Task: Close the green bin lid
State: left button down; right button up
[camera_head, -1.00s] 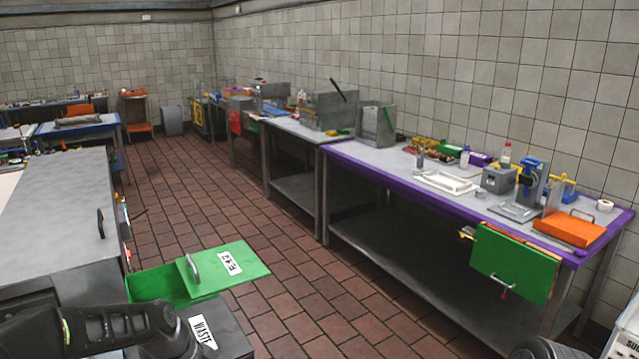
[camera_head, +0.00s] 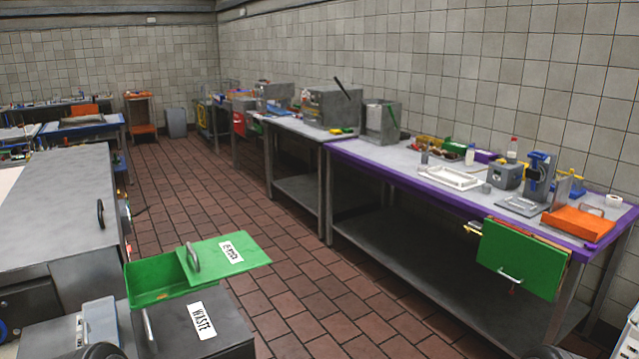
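The green bin (camera_head: 150,295) is at the lower left, just behind a dark grey bin marked WASTE. Its green lid (camera_head: 240,262) sticks out to the right, over the floor, with a white label and a metal handle near its left end. The left part of the bin's top is uncovered, so the bin is open. Only a small dark piece of my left arm shows at the bottom left edge. Neither of my grippers is in view.
The grey WASTE bin (camera_head: 225,335) stands in front of the green bin. A steel counter (camera_head: 60,200) lies behind it at the left. A long purple-edged table (camera_head: 385,160) runs along the right wall. Tiled floor (camera_head: 290,270) is free between them.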

aim_at(218, 258)
jog(key=i+l, duration=0.3)
jog(key=i+l+z, duration=0.1)
jog(key=i+l, duration=0.2)
jog(key=i, duration=0.2)
